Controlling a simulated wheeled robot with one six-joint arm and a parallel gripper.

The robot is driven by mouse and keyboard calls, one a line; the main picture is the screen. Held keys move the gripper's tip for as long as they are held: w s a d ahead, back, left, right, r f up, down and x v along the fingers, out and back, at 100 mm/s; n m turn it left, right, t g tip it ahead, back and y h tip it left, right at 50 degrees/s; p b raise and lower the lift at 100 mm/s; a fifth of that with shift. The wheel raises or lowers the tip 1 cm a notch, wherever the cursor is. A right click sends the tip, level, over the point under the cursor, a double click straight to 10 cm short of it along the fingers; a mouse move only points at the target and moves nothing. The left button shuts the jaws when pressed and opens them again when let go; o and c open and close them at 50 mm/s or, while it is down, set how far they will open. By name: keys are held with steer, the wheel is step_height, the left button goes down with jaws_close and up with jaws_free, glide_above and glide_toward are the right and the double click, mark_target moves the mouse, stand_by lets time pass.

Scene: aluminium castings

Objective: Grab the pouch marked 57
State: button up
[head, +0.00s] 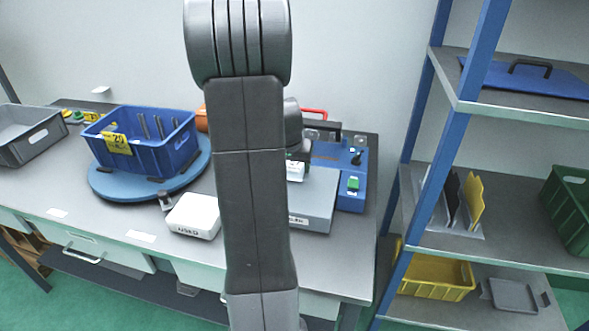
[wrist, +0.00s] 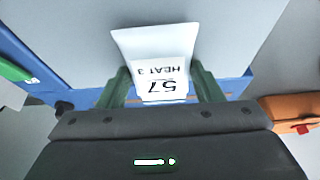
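The pouch marked 57 (wrist: 162,78) is a small white packet with a label reading "57 HEAT 3", upside down in the wrist view. It also shows in the head view as a white patch (head: 296,172), just below the end of my arm. My gripper (wrist: 161,68) has its two green fingers on either side of the pouch. The fingertips come right up to its edges; whether they press on it I cannot tell. My arm hides part of the gripper in the head view.
A grey flat-topped device (head: 312,205) lies below the pouch, beside a blue case (head: 352,185). A white box (head: 194,216) and a blue bin (head: 150,160) on a round blue turntable (head: 105,187) stand left. Shelving with a blue post (head: 410,150) rises on the right.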

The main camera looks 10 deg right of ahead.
steer(key=shift+c, duration=0.8)
steer(key=shift+r, duration=0.15)
